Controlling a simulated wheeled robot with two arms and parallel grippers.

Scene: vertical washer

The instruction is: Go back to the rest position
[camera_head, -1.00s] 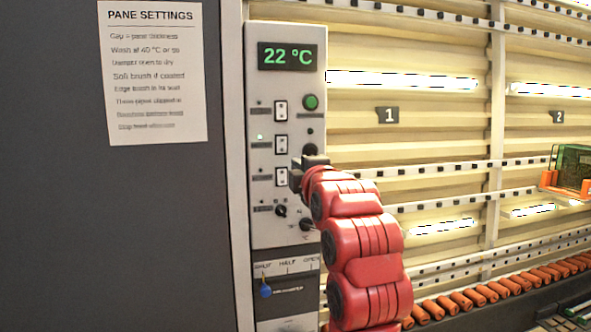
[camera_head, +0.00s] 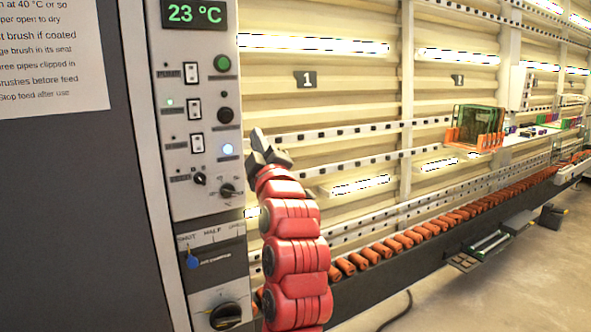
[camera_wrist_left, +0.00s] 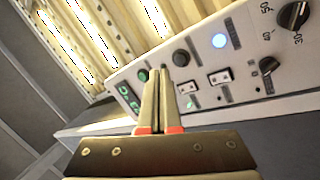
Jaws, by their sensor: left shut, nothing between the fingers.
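My left gripper (camera_head: 262,147) is at the end of the red arm, in front of the ribbed wall just right of the control panel (camera_head: 207,130). It touches nothing that I can see. In the left wrist view its two fingers (camera_wrist_left: 160,75) are together with nothing between them, and the panel lies beyond them. The panel shows a 23 °C display (camera_head: 195,13), switches, a green button (camera_head: 222,63), a dark button (camera_head: 225,115) and a lit bluish-white button (camera_head: 228,149). My right gripper is in neither view.
A dark cabinet (camera_head: 60,210) with a paper sheet (camera_head: 50,55) stands left. A row of orange rollers (camera_head: 400,243) runs along the wall. An orange rack (camera_head: 474,140) holds dark panes. A tray (camera_head: 490,241) juts out below the rollers. The floor (camera_head: 480,300) at lower right is mostly clear.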

